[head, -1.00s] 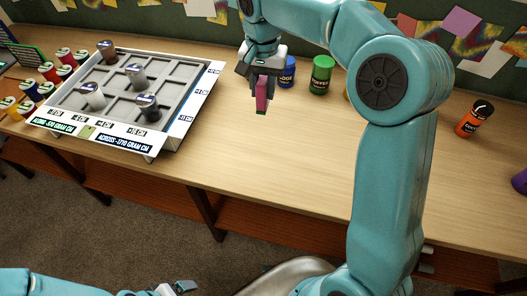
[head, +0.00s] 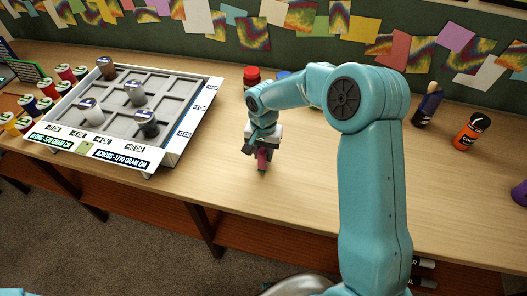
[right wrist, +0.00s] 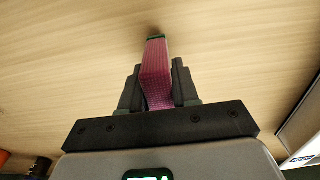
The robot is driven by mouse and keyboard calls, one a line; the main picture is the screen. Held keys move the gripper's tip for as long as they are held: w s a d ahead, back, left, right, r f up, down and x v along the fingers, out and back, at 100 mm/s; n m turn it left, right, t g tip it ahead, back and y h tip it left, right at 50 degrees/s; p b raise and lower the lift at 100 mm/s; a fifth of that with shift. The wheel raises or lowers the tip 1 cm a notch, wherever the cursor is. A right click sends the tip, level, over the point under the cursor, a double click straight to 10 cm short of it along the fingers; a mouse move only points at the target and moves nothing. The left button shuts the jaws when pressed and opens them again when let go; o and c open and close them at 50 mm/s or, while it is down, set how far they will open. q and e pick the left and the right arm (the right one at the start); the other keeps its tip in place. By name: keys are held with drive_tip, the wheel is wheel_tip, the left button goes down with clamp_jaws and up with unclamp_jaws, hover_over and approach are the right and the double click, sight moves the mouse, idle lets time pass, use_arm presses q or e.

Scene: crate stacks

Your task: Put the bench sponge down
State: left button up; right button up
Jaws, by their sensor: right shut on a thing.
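The bench sponge (right wrist: 156,72) is pink with a dark green end and is held between the two dark fingers of my right gripper (right wrist: 158,88). In the head view the right gripper (head: 263,155) points down over the wooden bench (head: 310,185), to the right of the grey tray, and the sponge (head: 262,160) shows as a small pink strip below it. Whether the sponge's lower end touches the bench cannot be told. My left gripper is not in view.
The grey compartment tray (head: 180,140) with several weights stands at left. Coloured pots (head: 45,90) stand beyond its left side. A red-capped jar (head: 251,75) is behind my right arm. An orange bottle (head: 471,132) and a dark bottle (head: 428,106) stand at right. The bench around the gripper is clear.

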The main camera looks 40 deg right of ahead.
drive_tip(key=shift+f, duration=0.15)
drive_tip(key=shift+f, duration=0.1)
drive_tip(key=shift+f, duration=0.15)
drive_tip(key=o, duration=1)
drive_tip(key=shift+w, duration=0.1)
wheel_tip(320, 180, up, 13)
drive_tip(key=shift+f, duration=0.2)
drive_tip(key=shift+f, duration=0.1)
